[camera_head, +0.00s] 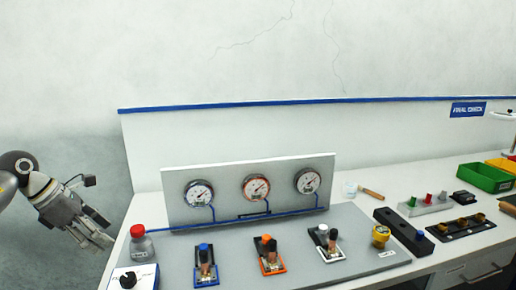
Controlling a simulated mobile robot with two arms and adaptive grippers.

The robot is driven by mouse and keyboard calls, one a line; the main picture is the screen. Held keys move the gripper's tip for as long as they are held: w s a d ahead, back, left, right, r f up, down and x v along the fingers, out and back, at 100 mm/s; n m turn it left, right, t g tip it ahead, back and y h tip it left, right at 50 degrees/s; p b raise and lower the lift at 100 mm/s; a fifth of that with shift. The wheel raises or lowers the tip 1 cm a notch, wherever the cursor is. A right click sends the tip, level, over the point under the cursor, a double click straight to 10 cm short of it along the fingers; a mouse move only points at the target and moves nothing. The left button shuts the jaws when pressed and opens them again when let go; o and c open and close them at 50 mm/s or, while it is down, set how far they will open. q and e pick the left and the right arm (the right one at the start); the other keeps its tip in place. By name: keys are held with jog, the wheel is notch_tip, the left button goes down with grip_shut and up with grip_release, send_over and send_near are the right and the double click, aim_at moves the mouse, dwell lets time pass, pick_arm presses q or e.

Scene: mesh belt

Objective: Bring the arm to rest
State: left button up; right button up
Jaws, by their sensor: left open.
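My left gripper (100,228) shows at the left of the head view, at the end of my arm that comes in from the left edge. It is open and empty, in front of the grey wall and just left of the bench. It looks apart from the bench and the things on it. My right gripper is not in view.
The bench carries a gauge panel (180,210) with three dials. Three small fixtures stand before the panel. A green bin (486,178) is at the right.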

pick_arm(q)
jog(key=w+d+r+n+t+h, duration=0.1)
jog(key=d+n+t+h, duration=0.4)
jog(key=d, duration=0.9)
jog(key=w+d+r+n+t+h, duration=0.1)
jog(key=d+n+t+h, duration=0.35)
jog(key=d, duration=1.05)
jog(key=s+a+f+n+t+y, duration=0.1)
jog(key=s+a+f+n+y, duration=0.35)
jog(key=n, duration=0.55)
jog(key=s+a+f+n+y, duration=0.25)
jog(key=f+n+y, duration=0.25)
jog(key=f+n, duration=0.3)
jog(key=s+a+f+n+t+y, duration=0.15)
jog(key=a+f+n+y, duration=0.3)
jog(key=n, duration=0.65)
jog(key=s+f+n+g, duration=0.3)
jog(key=s+f+g, duration=0.35)
jog(key=s, duration=0.65)
jog(key=s+f+n+g, duration=0.45)
jog(key=s+f, duration=0.25)
jog(key=s, duration=0.5)
notch_tip(320, 180, down, 26)
jog(key=s+m+g, duration=0.1)
jog(key=s+g, duration=0.1)
jog(key=s+a+f+g, duration=0.1)
jog(key=s+a+f, duration=0.2)
jog(key=s+f, duration=1.3)
jog(key=shift+s+f, duration=0.2)
jog(key=shift+s, duration=0.4)
